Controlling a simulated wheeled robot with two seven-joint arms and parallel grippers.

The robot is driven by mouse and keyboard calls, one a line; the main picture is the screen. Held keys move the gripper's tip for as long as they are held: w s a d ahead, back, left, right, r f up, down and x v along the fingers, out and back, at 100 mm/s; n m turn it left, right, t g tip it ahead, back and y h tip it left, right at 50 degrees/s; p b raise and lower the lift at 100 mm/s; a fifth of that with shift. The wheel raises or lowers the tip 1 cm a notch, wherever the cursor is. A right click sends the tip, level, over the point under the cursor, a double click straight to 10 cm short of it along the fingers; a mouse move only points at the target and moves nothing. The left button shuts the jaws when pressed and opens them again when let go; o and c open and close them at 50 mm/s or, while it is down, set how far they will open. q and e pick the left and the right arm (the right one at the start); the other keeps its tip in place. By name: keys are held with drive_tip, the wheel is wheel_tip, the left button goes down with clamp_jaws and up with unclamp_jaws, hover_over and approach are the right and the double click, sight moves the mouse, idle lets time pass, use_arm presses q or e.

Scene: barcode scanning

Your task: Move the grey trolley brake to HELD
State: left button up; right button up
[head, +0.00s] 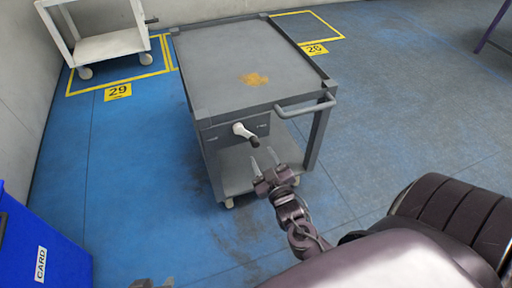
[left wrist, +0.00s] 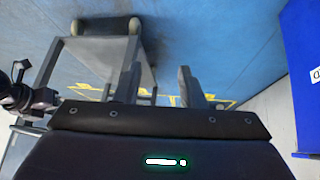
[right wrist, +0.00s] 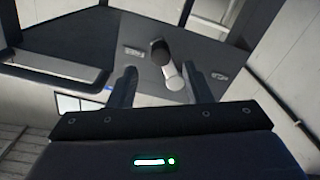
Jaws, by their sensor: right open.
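The grey trolley (head: 235,65) stands in the middle of the head view. Its brake lever (head: 243,131), white with a dark knob (head: 254,142), is on the front panel and points down and right there. Small labels sit on both sides of it, too small to read. My right gripper (head: 263,160) is open just below and in front of the lever, apart from it. In the right wrist view the lever (right wrist: 172,75) shows beyond and between the spread fingers. My left gripper (left wrist: 160,85) is open and empty; only a bit shows at the head view's bottom edge.
The trolley's handle bar (head: 305,107) juts out to the right of the lever. A blue CARD bin (head: 40,250) stands at bottom left. A white trolley (head: 103,44) stands at back left in yellow bay 29. The blue floor around the grey trolley is mostly clear.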

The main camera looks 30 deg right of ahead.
sight(257, 146)
drive_tip(key=b+x, duration=0.1)
drive_tip(key=x, duration=0.5)
drive_tip(key=shift+w+f, duration=0.1)
drive_tip(key=shift+w, duration=0.15)
use_arm(q)
drive_tip(key=w+d+r+t+h, duration=0.1)
drive_tip(key=w+d+r+t, duration=0.1)
drive_tip(key=w+r+t, duration=0.3)
wheel_tip(257, 146, up, 3)
drive_tip(key=shift+w+f+h, duration=0.1)
drive_tip(key=shift+w+h, duration=0.3)
drive_tip(key=shift+w, duration=0.85)
use_arm(e)
drive_tip(key=shift+c, duration=0.2)
